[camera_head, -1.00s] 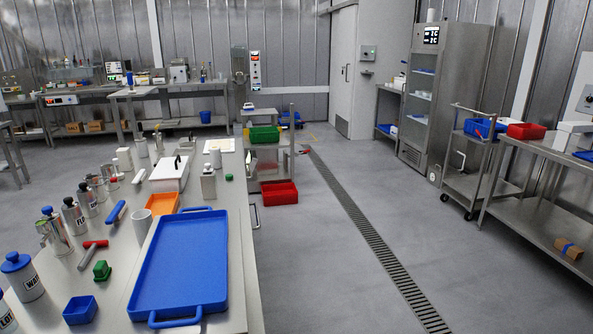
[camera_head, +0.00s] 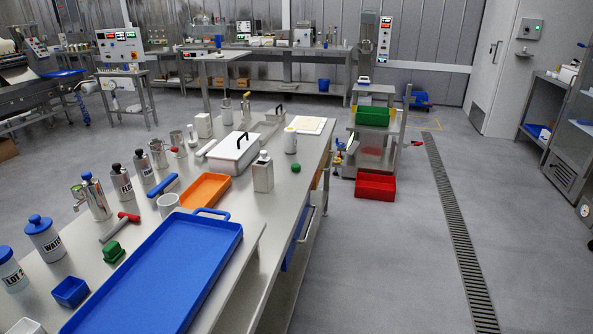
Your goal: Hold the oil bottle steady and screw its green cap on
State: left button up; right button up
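A square metal bottle (camera_head: 263,176) with a narrow neck stands upright near the right edge of the long table; it looks like the oil bottle, but I can read no label. No green cap shows on its neck. A small green piece (camera_head: 296,168), which looks like the green cap, lies on the table just right of the bottle, apart from it. Neither of my grippers is in view.
On the table (camera_head: 233,212) are a blue tray (camera_head: 160,280), an orange tray (camera_head: 205,189), a white lidded box (camera_head: 235,153), a green block (camera_head: 113,252) and several canisters. A red bin (camera_head: 375,186) stands beyond.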

aim_at(290, 132)
jog(key=i+l+u, duration=0.15)
jog(key=u, duration=0.95)
jog(key=i+l+u, duration=0.15)
jog(key=l+u, duration=0.25)
jog(key=l, duration=0.35)
jog(key=l+u, duration=0.4)
jog(key=l, duration=0.35)
jog(key=l+u, duration=0.4)
jog(key=l, duration=0.4)
jog(key=k+l, duration=0.1)
jog(key=l, duration=1.4)
jog(key=k+l, duration=0.15)
jog(key=l, duration=0.6)
jog(key=i+u, duration=0.05)
